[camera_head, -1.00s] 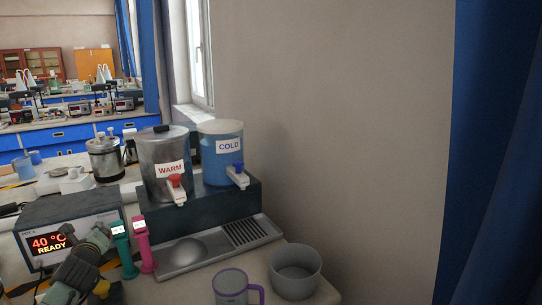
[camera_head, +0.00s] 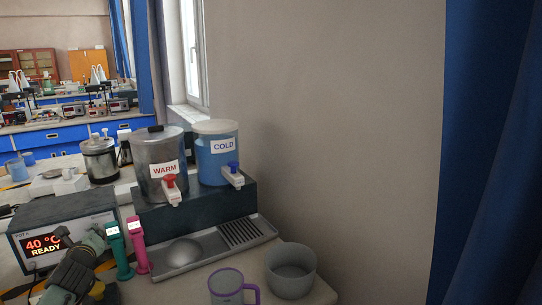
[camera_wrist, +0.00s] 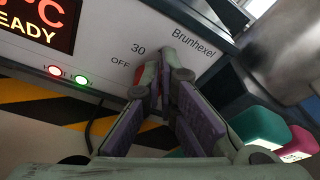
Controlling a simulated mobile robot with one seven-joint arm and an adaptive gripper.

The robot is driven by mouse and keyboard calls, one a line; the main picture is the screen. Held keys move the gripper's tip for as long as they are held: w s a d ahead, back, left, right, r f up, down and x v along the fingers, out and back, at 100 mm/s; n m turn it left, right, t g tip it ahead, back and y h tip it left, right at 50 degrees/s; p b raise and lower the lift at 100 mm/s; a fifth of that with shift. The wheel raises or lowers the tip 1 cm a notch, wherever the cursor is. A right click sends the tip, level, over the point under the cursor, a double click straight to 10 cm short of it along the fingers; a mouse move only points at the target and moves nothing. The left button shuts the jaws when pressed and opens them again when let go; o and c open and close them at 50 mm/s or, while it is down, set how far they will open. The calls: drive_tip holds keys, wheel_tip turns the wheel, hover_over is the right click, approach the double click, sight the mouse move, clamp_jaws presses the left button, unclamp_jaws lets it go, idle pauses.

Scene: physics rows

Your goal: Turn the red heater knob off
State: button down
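The heater box (camera_head: 65,230) stands at the left of the head view, its display reading 40 °C READY. In the wrist view its white front (camera_wrist: 105,45) carries the marks "OFF" and "30". A small patch of the red knob (camera_wrist: 139,74) shows beside "OFF"; my fingers hide the rest. My gripper (camera_wrist: 160,76) has its fingertips brought together right in front of the knob; I cannot tell whether they touch it. In the head view my gripper (camera_head: 97,240) is at the box's front right.
A green handle (camera_head: 120,250) and a pink handle (camera_head: 137,245) stand close right of my gripper. Behind are the WARM dispenser (camera_head: 160,150) and COLD dispenser (camera_head: 216,160) above a drip tray (camera_head: 205,250). A mug (camera_head: 226,287) and grey bowl (camera_head: 290,270) stand in front.

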drive_tip(key=shift+s+a+f, duration=0.15)
drive_tip(key=shift+a+f, duration=0.1)
drive_tip(key=shift+f, duration=0.15)
drive_tip(key=shift+s+a+f, duration=0.5)
drive_tip(key=shift+s+a, duration=0.05)
drive_tip(key=shift+a, duration=0.2)
drive_tip(key=shift+s+a+f, duration=0.1)
idle(0.3)
drive_tip(key=v, duration=0.5)
drive_tip(key=shift+s+d, duration=0.15)
drive_tip(key=shift+d, duration=0.4)
idle(0.3)
